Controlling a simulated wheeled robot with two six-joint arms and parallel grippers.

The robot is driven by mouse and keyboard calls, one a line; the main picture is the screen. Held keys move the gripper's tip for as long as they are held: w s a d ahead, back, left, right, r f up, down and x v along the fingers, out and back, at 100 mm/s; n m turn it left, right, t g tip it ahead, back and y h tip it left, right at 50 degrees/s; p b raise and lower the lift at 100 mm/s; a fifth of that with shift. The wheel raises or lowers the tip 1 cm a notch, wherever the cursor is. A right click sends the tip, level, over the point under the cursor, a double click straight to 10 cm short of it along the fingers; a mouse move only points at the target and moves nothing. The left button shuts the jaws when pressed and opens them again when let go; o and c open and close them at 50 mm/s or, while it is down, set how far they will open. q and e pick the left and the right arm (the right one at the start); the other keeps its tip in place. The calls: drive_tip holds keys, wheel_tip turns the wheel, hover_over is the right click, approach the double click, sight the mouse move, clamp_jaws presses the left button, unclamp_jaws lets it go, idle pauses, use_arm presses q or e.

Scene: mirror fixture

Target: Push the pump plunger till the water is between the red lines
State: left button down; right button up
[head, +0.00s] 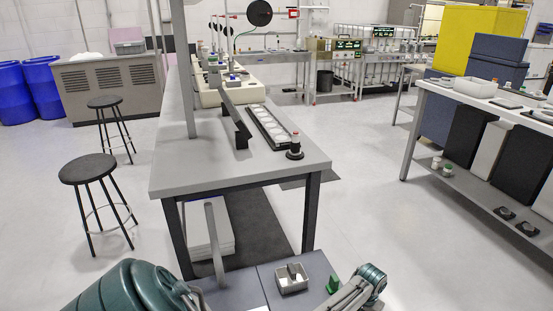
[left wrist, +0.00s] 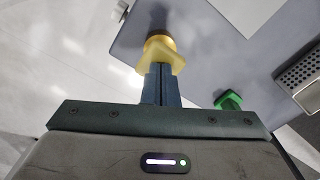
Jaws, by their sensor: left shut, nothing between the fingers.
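My left gripper (left wrist: 160,85) is shut and empty in the left wrist view. Its fingertips reach a yellow piece (left wrist: 160,50) with a rounded, darker end. The fingertips overlap it in the picture; I cannot tell whether they touch it. Whether this yellow piece is the pump plunger is not clear. No water level or red lines can be made out in either view. In the head view my left arm comes in at the lower left and its gripper is hidden. My right arm shows at the lower right, its gripper out of view.
A green piece (left wrist: 229,100) and a perforated metal tray (left wrist: 301,74) are right of the yellow piece. The head view shows a grey bench (head: 225,182) with a black tray (head: 257,119) of white discs, and a stool (head: 88,168) on the left. Floor between is open.

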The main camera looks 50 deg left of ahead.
use_arm(q)
drive_tip(key=shift+f+b, duration=0.8)
drive_tip(key=shift+f, duration=0.8)
drive_tip(key=shift+r, duration=0.1)
wheel_tip(320, 180, up, 9)
drive_tip(key=p, duration=1)
drive_tip(key=shift+r, duration=0.1)
